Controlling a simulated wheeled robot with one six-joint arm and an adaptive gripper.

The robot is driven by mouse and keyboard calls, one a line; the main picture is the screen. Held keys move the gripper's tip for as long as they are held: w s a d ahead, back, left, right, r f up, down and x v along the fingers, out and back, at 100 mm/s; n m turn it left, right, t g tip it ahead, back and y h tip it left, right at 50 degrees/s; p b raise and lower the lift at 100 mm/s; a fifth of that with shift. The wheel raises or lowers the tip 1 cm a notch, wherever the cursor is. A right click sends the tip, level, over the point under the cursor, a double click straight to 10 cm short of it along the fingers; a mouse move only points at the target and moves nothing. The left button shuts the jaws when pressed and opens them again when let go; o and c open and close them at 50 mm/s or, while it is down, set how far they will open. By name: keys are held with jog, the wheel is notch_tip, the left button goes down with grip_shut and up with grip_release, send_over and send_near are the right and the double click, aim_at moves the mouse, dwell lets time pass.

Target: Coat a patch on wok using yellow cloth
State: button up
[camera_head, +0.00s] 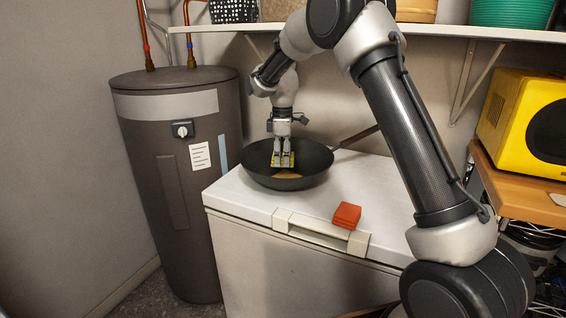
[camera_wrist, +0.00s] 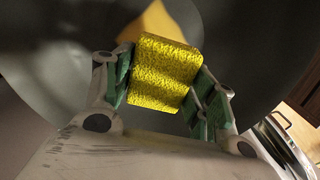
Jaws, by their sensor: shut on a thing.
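A dark wok (camera_head: 318,160) with a handle toward the back right sits on the white chest lid. My gripper (camera_head: 283,160) points down into the wok, shut on the yellow cloth (camera_head: 277,160), a folded block. In the wrist view the yellow cloth (camera_wrist: 162,75) sits between the green-padded fingers of my gripper (camera_wrist: 165,88). An orange-yellow patch (camera_wrist: 155,20) shows on the wok's dark surface (camera_wrist: 225,40) just beyond the cloth; in the head view the patch (camera_head: 287,176) lies at the wok's bottom. Whether the cloth touches the wok is hard to tell.
An orange-red folded cloth (camera_head: 347,215) lies on the white chest (camera_head: 240,194) near its front handle. A grey water tank (camera_head: 180,220) stands left. A shelf (camera_head: 470,32) runs above. A yellow microwave (camera_head: 515,110) stands on a wooden surface at right.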

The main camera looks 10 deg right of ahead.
jog(key=shift+r, duration=0.95)
